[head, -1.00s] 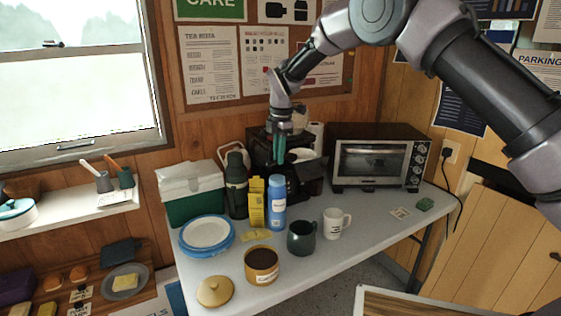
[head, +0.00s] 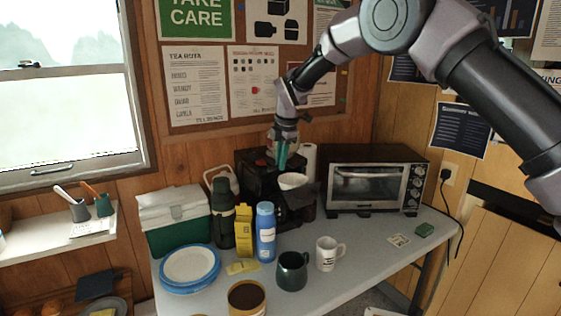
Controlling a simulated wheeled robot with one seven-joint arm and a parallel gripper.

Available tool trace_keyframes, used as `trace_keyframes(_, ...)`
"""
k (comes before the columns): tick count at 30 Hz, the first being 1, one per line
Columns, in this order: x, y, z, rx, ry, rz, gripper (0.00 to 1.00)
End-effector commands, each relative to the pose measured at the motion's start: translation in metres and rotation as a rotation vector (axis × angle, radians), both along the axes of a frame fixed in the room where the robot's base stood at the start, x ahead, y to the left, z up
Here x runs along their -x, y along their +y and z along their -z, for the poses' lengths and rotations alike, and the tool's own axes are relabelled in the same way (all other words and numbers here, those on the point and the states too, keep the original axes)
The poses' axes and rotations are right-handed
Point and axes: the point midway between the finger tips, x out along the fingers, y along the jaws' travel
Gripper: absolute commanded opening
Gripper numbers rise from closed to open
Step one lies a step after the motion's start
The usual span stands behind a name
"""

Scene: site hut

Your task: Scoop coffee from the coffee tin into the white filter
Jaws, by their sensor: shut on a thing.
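The coffee tin (head: 247,299) is a yellow-brown tub, open, with dark coffee inside, at the bottom edge of the head view. The white filter (head: 293,181) sits on the black coffee maker (head: 262,175) at the back of the table. My gripper (head: 281,156), with teal fingers, hangs fingers down over the coffee maker, just above and left of the filter in the picture. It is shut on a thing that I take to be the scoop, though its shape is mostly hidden.
A blue bottle (head: 265,232), yellow carton (head: 244,236) and dark green flask (head: 223,215) stand before the coffee maker. A toaster oven (head: 366,187) is at right. A dark mug (head: 292,271) and white mug (head: 328,253) stand in front. Blue-rimmed plates (head: 190,267) lie left.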

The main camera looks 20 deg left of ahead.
Motion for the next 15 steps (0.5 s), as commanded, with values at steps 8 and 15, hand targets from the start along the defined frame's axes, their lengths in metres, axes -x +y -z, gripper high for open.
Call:
trace_keyframes(8,0.004,-0.004,0.009,-0.143,-0.120,-0.001,0.00)
trace_keyframes(15,0.006,-0.008,0.016,-0.268,-0.228,0.004,0.00)
